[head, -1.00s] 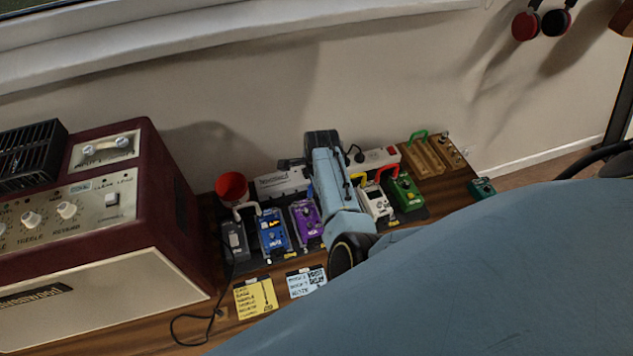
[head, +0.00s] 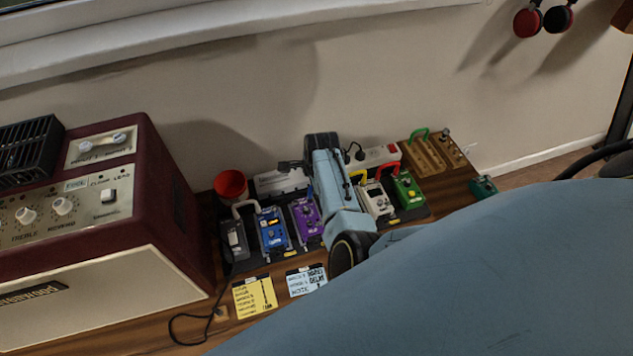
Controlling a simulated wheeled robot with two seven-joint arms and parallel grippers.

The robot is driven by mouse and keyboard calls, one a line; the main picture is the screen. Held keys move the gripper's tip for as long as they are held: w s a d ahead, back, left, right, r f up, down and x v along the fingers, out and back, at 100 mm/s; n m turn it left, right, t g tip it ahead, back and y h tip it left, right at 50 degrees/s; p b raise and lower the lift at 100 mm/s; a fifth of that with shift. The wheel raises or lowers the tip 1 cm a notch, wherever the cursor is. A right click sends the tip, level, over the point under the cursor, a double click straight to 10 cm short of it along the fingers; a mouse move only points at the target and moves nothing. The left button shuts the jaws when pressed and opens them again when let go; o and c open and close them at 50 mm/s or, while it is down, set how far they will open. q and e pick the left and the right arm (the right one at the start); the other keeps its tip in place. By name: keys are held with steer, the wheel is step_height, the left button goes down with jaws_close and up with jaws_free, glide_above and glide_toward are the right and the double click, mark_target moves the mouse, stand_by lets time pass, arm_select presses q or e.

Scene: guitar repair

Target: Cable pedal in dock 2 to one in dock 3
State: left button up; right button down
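The pedals stand in a row on a dark board. Second from the left is a blue pedal (head: 273,231), and third is a purple pedal (head: 306,218). A white patch cable (head: 245,205) arches between the grey pedal (head: 235,240) at the left end and the blue one. My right gripper (head: 296,167) is over the back of the row, behind the purple pedal. My forearm largely hides its fingers. A small blue piece shows just above the purple pedal, too small to identify. My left gripper is out of view.
Right of my arm stand a white pedal (head: 377,201) and a green pedal (head: 408,190), with a red cable (head: 387,170) arching between them. A wooden tray (head: 428,158) holds a green cable (head: 419,134). A red cup (head: 230,184) and an amplifier (head: 130,240) stand left.

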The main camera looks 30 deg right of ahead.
steer(key=c, duration=1)
jaws_free()
steer(key=shift+c, duration=0.2)
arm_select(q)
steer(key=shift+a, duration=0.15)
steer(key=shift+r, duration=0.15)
arm_select(e)
steer(key=shift+r, duration=0.15)
steer(key=shift+r+p, duration=0.75)
steer(key=shift+p, duration=0.2)
steer(key=shift+r+p, duration=0.8)
steer(key=shift+p, duration=0.05)
steer(key=shift+r+p, duration=0.25)
steer(key=shift+p, duration=0.05)
step_height(320, 180, up, 4)
steer(key=p, duration=0.4)
steer(key=shift+r+p, duration=0.15)
steer(key=shift+p, duration=0.15)
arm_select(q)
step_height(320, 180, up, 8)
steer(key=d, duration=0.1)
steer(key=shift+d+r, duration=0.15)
